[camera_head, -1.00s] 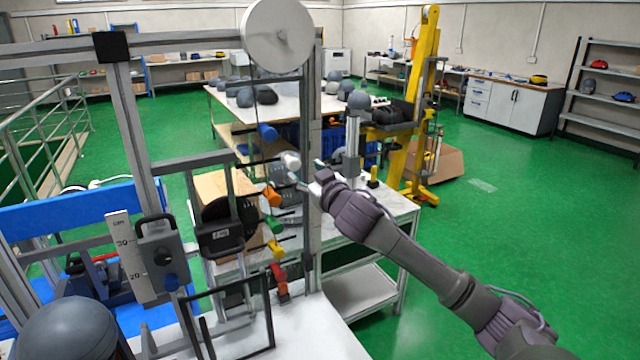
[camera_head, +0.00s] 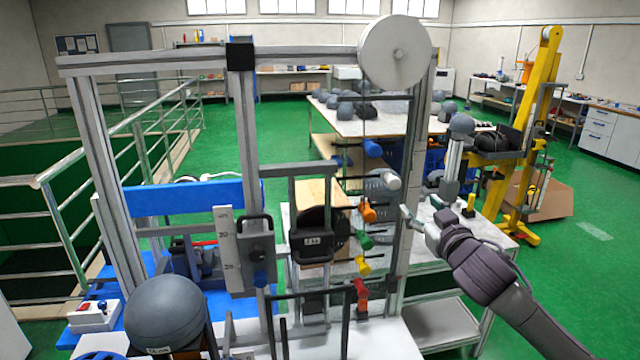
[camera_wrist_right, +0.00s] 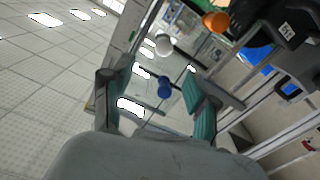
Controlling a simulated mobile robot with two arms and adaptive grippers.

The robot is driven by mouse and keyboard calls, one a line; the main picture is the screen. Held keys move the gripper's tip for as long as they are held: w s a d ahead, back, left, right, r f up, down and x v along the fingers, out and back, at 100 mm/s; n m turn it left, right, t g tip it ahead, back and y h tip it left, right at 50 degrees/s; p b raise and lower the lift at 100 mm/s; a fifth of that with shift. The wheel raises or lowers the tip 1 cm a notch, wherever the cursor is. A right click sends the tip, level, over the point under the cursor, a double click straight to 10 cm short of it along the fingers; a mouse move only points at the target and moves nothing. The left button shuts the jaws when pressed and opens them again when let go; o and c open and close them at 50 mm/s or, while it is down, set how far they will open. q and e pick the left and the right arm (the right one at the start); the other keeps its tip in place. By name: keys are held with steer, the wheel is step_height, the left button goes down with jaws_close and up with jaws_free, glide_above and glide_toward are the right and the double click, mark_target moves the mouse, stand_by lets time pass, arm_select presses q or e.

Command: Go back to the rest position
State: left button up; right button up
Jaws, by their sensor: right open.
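My right gripper (camera_head: 422,222) is open and empty, just right of the drop tower's right upright (camera_head: 412,170). In the right wrist view its two teal-padded fingers (camera_wrist_right: 152,100) stand apart. Beyond them show a blue handle (camera_wrist_right: 165,88), a white handle (camera_wrist_right: 163,45) and an orange handle (camera_wrist_right: 216,22). In the head view the blue handle (camera_head: 372,148), white handle (camera_head: 391,181), orange handle (camera_head: 367,211), green handle (camera_head: 363,240), yellow handle (camera_head: 362,265) and red handle (camera_head: 360,293) run down the tower. My left gripper is not in view.
A grey dome (camera_head: 165,312) stands at the front left, beside a control box with a red button (camera_head: 95,314). A white table (camera_head: 350,125) with helmets is behind the tower. A yellow lift (camera_head: 540,110) stands right. Green floor (camera_head: 580,270) is open at the right.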

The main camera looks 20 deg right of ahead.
steer(key=s+a+f+g+y, duration=0.1)
steer(key=s+a+f+g, duration=0.3)
steer(key=f, duration=0.8)
steer(key=s+a+f+g+y, duration=0.1)
steer(key=s+a+f+g, duration=0.2)
steer(key=s+a+f, duration=0.55)
steer(key=s+a+f+n+g+y, duration=0.1)
steer(key=s+a+f+g, duration=0.3)
steer(key=s+a+f, duration=0.4)
steer(key=s+a+f+n+g+y, duration=0.1)
steer(key=s+a+f+g+y, duration=0.15)
steer(key=s+a+f, duration=0.45)
step_height(320, 180, down, 24)
steer(key=s+d+g, duration=0.2)
steer(key=s, duration=0.1)
steer(key=s+d+f+h, duration=0.1)
steer(key=s+d+f, duration=0.2)
steer(key=s+f, duration=1.3)
steer(key=shift+s+f+g, duration=0.15)
steer(key=shift+s+g, duration=0.2)
steer(key=shift+g, duration=0.1)
